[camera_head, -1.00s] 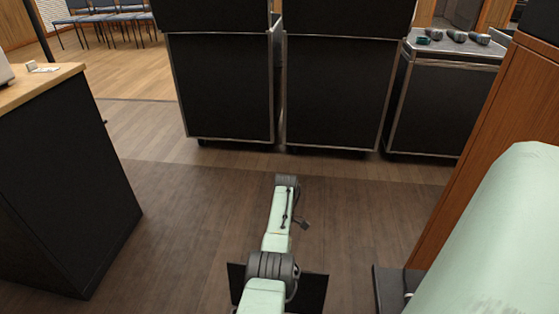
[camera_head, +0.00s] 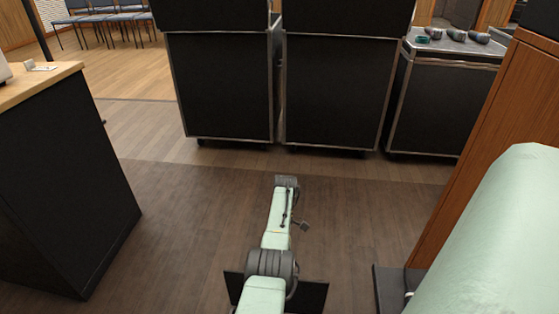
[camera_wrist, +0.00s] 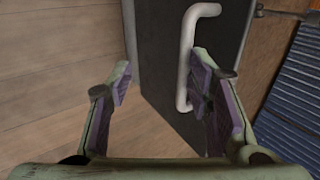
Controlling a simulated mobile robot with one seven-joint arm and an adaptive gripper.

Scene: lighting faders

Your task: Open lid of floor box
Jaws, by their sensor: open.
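The floor box lid shows in the wrist view as a dark flat panel (camera_wrist: 158,45) with a pale grey bar handle (camera_wrist: 186,60). In the head view a dark panel (camera_head: 313,296), likely the same lid, shows on both sides of my arm; most of it is hidden. My gripper (camera_wrist: 163,72) is open, its two fingers spread in front of the panel. The handle appears between the fingers, close to the right finger; I cannot tell whether they touch.
Wood floor (camera_head: 180,200) is clear around the arm. A dark cabinet (camera_head: 60,190) stands left, tall black cases (camera_head: 335,95) behind, and a wood-sided unit (camera_head: 480,140) right. A blue ribbed surface (camera_wrist: 295,85) lies right of the panel in the wrist view.

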